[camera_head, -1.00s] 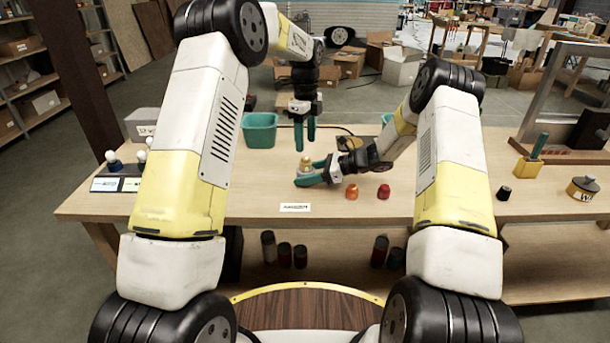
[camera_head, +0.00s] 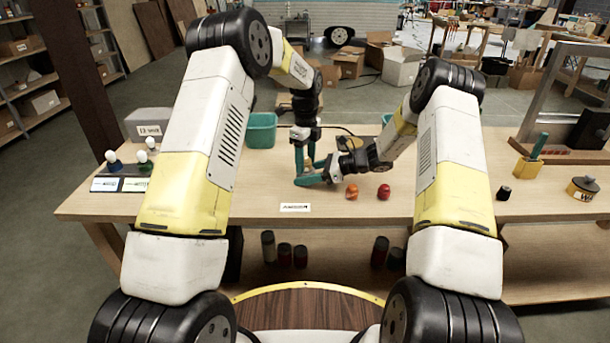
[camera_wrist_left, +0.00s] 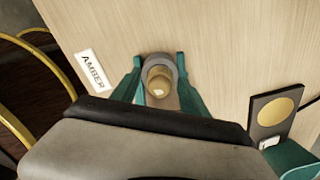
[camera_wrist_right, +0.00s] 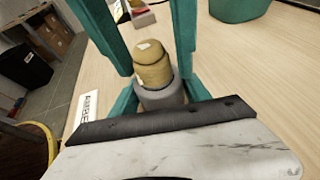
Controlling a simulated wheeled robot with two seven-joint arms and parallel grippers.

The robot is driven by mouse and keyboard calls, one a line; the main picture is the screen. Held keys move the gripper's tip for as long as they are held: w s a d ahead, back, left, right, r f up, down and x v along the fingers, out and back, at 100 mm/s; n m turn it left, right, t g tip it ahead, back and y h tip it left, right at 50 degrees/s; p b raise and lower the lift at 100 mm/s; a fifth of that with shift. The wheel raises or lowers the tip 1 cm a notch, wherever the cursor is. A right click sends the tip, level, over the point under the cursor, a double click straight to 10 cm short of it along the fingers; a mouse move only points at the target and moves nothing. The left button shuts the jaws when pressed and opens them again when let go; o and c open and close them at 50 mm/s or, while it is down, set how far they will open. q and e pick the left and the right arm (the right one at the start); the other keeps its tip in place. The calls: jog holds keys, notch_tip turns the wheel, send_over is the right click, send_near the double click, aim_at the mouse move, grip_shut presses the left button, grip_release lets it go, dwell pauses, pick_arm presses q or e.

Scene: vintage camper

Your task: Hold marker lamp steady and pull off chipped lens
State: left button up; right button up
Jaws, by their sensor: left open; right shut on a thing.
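The marker lamp shows in the right wrist view as a grey base (camera_wrist_right: 162,97) with a yellow-amber lens (camera_wrist_right: 152,66) on top, a pale patch on the lens. It stands upright on the bench. My right gripper (camera_head: 312,178) is shut on the grey base from the side. My left gripper (camera_head: 305,165) points down from above, open, with its fingers on either side of the lens; a gap shows in the right wrist view. The left wrist view looks down on the lens (camera_wrist_left: 158,82) between these fingers. In the head view the grippers mostly hide the lamp.
An orange lens (camera_head: 351,192) and a red lens (camera_head: 384,192) lie right of the grippers. A label card (camera_head: 295,207) lies in front. A teal bin (camera_head: 261,130) stands behind. Several bulb-like items (camera_head: 113,160) stand at the left. The front middle of the bench (camera_head: 250,203) is clear.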

aim_at(306, 157)
pick_arm(q)
grip_shut()
jog(key=shift+r, duration=0.25)
dwell(0.3)
jog(key=shift+r, duration=1.3)
jog(key=shift+r, duration=0.1)
jog(key=shift+r, duration=1.9)
pick_arm(e)
jog(key=o, duration=1.8)
jog(key=shift+c, duration=0.2)
